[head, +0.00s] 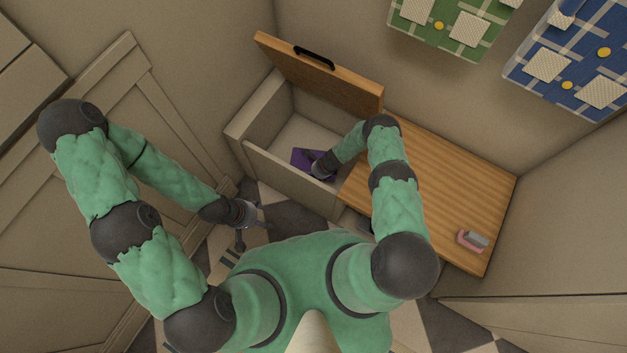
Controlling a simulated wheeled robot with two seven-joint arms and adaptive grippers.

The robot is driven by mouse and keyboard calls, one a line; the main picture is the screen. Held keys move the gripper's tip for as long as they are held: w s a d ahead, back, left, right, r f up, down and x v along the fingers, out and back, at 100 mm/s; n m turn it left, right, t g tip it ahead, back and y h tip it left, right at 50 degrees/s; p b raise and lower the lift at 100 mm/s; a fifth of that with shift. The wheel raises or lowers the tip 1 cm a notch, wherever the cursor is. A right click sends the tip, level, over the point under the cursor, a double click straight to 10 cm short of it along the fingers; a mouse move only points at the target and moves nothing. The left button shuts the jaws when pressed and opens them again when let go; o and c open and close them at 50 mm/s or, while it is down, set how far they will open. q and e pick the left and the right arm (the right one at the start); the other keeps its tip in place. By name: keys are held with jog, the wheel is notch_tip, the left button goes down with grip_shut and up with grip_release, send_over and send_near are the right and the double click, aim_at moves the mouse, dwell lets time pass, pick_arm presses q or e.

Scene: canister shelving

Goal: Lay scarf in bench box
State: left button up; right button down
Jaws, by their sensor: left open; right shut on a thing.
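The bench box (292,176) has a pale interior, and its wooden lid (315,75) stands raised against the wall with a black handle. The purple scarf (299,157) is inside the box's opening, near its right side. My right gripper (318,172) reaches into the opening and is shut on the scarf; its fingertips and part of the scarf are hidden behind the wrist. I cannot tell whether the scarf touches the box floor. My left gripper (254,214) is open and empty, above the floor in front of the box.
The wooden bench top (450,180) extends right of the opening, with a small pink and grey object (472,240) near its front edge. Green (455,25) and blue (575,60) checked cloth items hang on the wall. A panelled door or cabinet (150,90) stands at left.

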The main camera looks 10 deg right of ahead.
notch_tip(320, 180, down, 4)
jog(key=b, duration=0.3)
jog(key=shift+f, duration=0.1)
jog(key=c, duration=0.8)
grip_release()
jog(key=p+v, duration=0.8)
jog(key=v, duration=0.2)
jog(key=shift+d+r, duration=0.15)
jog(key=shift+r, duration=0.2)
jog(key=shift+s+d+r+p, duration=0.15)
jog(key=shift+d+r+p, duration=0.2)
jog(key=shift+r, duration=0.25)
